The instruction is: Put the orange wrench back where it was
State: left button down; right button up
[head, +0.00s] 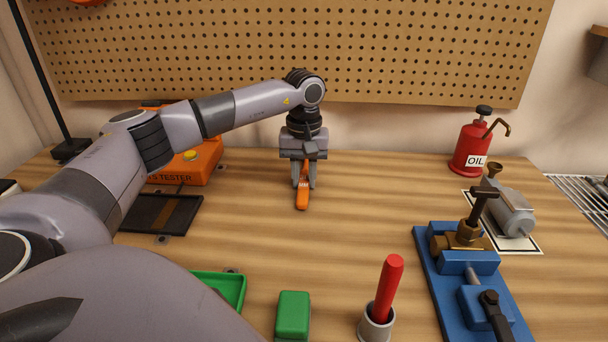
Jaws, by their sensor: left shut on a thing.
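The orange wrench (303,198) is between the fingers of my left gripper (304,184), near the back middle of the wooden bench. My left gripper points down and is shut on the wrench. The wrench's lower end sticks out below the fingertips toward the front. I cannot tell whether the wrench touches the bench top. Part of it is hidden by the fingers. My right gripper is not in view.
An orange tester box (190,160) and a black tray (142,212) stand left. A green tray (236,290), green block (293,312) and red-handled tool (388,290) are at the front. A blue vise (432,268), grey motor (510,208) and red oil can (470,148) stand right. Behind hangs a pegboard (400,50).

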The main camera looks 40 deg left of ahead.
aim_at(304, 180)
pick_arm(q)
jog(key=shift+f, duration=0.15)
jog(key=c, duration=0.9)
grip_release()
notch_tip(304, 180, up, 12)
jog(key=shift+r, duration=0.2)
